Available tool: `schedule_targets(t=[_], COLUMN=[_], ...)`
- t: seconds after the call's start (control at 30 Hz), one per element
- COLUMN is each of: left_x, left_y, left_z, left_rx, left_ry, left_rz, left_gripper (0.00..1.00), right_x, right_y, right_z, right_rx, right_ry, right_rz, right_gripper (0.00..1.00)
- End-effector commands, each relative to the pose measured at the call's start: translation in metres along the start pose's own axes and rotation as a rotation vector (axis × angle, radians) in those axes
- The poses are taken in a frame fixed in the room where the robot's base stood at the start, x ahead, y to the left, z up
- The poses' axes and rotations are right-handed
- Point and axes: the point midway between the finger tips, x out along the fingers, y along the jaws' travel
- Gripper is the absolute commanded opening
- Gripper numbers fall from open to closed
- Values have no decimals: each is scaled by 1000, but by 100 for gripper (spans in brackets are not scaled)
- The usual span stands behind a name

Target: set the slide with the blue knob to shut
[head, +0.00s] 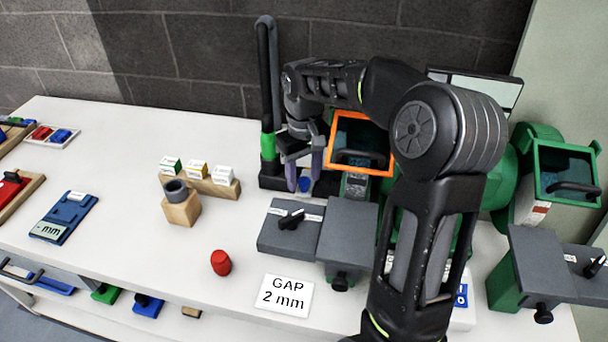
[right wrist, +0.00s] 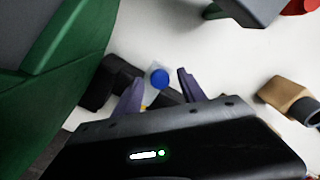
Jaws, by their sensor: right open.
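The blue knob (head: 304,184) sits low beside the foot of a dark upright post with a green band (head: 268,146). In the right wrist view the blue knob (right wrist: 159,77) is a round blue cap on a pale piece, with black parts around it. My right gripper (head: 304,178) is open, its purple fingers pointing down over the knob. In the right wrist view the fingertips (right wrist: 160,76) stand on either side of the knob, with gaps. I cannot tell how far above it they are. The slide's position is unclear. My left gripper is not in view.
A green machine with an orange-framed window (head: 334,145) stands close to the right of my gripper. A grey box with a black switch (head: 291,219) is in front. A red knob (head: 221,263) and a "GAP 2 mm" card (head: 285,296) lie nearer.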

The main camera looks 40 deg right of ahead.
Motion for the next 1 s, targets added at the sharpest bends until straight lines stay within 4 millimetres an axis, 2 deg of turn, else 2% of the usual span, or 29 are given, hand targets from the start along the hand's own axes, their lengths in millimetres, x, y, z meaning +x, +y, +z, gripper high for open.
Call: schedule_targets(t=[0.27,0.83,1.0], left_x=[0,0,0], left_y=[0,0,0], left_z=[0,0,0], left_rx=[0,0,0], left_ry=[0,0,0], left_rz=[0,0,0], left_gripper=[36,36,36], right_x=[1,1,1], right_y=[0,0,0], right_z=[0,0,0], right_rx=[0,0,0], right_ry=[1,1,1], right_rz=[0,1,1], right_gripper=[48,2,0])
